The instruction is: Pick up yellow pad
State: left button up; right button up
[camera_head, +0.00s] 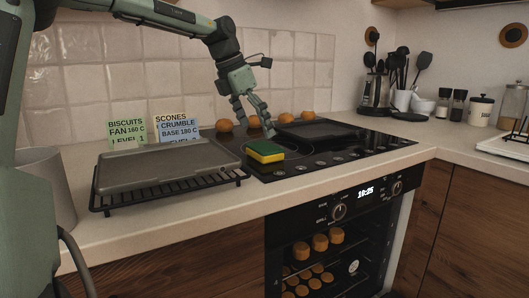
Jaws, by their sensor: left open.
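The yellow pad (265,151) looks like a sponge, yellow with a green layer on its side. It lies on the black hob (330,160) near its left front edge. My left gripper (256,130) reaches down from above, just behind the pad. Its fingers are spread, and one fingertip is close to the pad's far edge; I cannot tell whether it touches. The gripper is empty. My right gripper does not show.
A grey tray (165,165) on a black rack (215,183) stands left of the pad. Two recipe cards (178,129) lean behind it. Several orange-brown buns (252,122) line the back of the hob. A dark pan (318,132) sits right of the gripper.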

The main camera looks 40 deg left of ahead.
aim_at(265, 146)
pick_arm(q)
jog(key=x, duration=0.4)
jog(key=shift+w+d+f, duration=0.1)
jog(key=shift+f, duration=0.15)
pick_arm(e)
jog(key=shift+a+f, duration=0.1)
pick_arm(q)
jog(key=shift+c, duration=0.2)
jog(key=c, duration=0.9)
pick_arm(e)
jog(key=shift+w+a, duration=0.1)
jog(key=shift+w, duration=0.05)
pick_arm(q)
jog(key=shift+o, duration=0.2)
jog(key=shift+r, duration=0.2)
jog(key=shift+r+p, duration=0.2)
jog(key=shift+p, duration=0.15)
notch_tip(265, 146, up, 4)
jog(key=p, duration=0.3)
jog(key=s+d+r, duration=0.3)
jog(key=s+r, duration=0.3)
jog(key=s, duration=0.5)
jog(key=shift+d+r+b, duration=0.15)
jog(key=shift+d+b, duration=0.1)
jog(key=shift+b, duration=0.15)
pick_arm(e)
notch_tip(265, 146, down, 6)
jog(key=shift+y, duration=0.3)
